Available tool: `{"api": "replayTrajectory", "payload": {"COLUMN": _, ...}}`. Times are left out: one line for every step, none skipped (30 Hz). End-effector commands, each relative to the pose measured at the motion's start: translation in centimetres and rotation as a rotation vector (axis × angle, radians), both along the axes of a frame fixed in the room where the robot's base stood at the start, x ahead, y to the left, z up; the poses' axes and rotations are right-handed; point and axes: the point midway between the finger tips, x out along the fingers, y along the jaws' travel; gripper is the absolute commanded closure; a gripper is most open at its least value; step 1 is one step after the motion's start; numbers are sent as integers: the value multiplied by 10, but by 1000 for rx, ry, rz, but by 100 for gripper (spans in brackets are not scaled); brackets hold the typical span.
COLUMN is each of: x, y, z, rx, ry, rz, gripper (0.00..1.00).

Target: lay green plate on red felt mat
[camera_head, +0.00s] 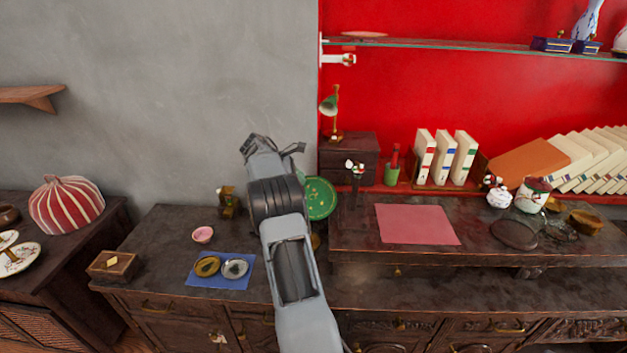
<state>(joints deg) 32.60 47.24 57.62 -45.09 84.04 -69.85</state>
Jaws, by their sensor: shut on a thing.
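The green plate (321,198) is tilted up with its round face towards the camera, just right of my arm. Its left part is hidden behind the arm. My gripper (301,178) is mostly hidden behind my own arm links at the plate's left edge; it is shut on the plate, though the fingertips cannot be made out. The red felt mat (416,224) lies flat and bare on the raised dark wooden top, to the right of the plate and apart from it.
A blue mat (221,271) with two small round items lies on the lower top at left. A dark drawer box (349,158) with a lamp, a green pot (391,174) and upright books (445,156) stand behind the red mat. A dark round stand (513,234) is right of it.

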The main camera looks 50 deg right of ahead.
Motion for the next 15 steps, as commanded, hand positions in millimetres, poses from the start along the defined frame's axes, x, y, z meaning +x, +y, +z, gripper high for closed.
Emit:
{"api": "replayTrajectory", "payload": {"x": 7, "y": 4, "z": 0, "rx": -1, "ry": -1, "rz": 3, "gripper": 100}}
{"api": "replayTrajectory", "payload": {"x": 10, "y": 6, "z": 0, "rx": -1, "ry": 0, "rz": 2, "gripper": 100}}
{"api": "replayTrajectory", "payload": {"x": 13, "y": 9, "z": 0, "rx": -1, "ry": 0, "rz": 2, "gripper": 100}}
{"api": "replayTrajectory", "payload": {"x": 16, "y": 10, "z": 0, "rx": -1, "ry": -1, "rz": 1, "gripper": 100}}
{"api": "replayTrajectory", "payload": {"x": 18, "y": 12, "z": 1, "rx": -1, "ry": -1, "rz": 1, "gripper": 100}}
{"api": "replayTrajectory", "payload": {"x": 20, "y": 14, "z": 0, "rx": -1, "ry": 0, "rz": 1, "gripper": 100}}
{"api": "replayTrajectory", "payload": {"x": 21, "y": 15, "z": 0, "rx": -1, "ry": 0, "rz": 1, "gripper": 100}}
{"api": "replayTrajectory", "payload": {"x": 23, "y": 16, "z": 0, "rx": -1, "ry": 0, "rz": 1, "gripper": 100}}
{"api": "replayTrajectory", "payload": {"x": 24, "y": 17, "z": 0, "rx": -1, "ry": 0, "rz": 1, "gripper": 100}}
{"api": "replayTrajectory", "payload": {"x": 25, "y": 18, "z": 0, "rx": -1, "ry": 0, "rz": 1, "gripper": 100}}
{"api": "replayTrajectory", "payload": {"x": 25, "y": 18, "z": 0, "rx": -1, "ry": 0, "rz": 1, "gripper": 100}}
{"api": "replayTrajectory", "payload": {"x": 26, "y": 18, "z": 0, "rx": -1, "ry": 0, "rz": 1, "gripper": 100}}
{"api": "replayTrajectory", "payload": {"x": 26, "y": 18, "z": 0, "rx": -1, "ry": 0, "rz": 1, "gripper": 100}}
{"api": "replayTrajectory", "payload": {"x": 26, "y": 19, "z": 0, "rx": -1, "ry": 0, "rz": 1, "gripper": 100}}
{"api": "replayTrajectory", "payload": {"x": 27, "y": 18, "z": 0, "rx": 0, "ry": -1, "rz": 5, "gripper": 100}}
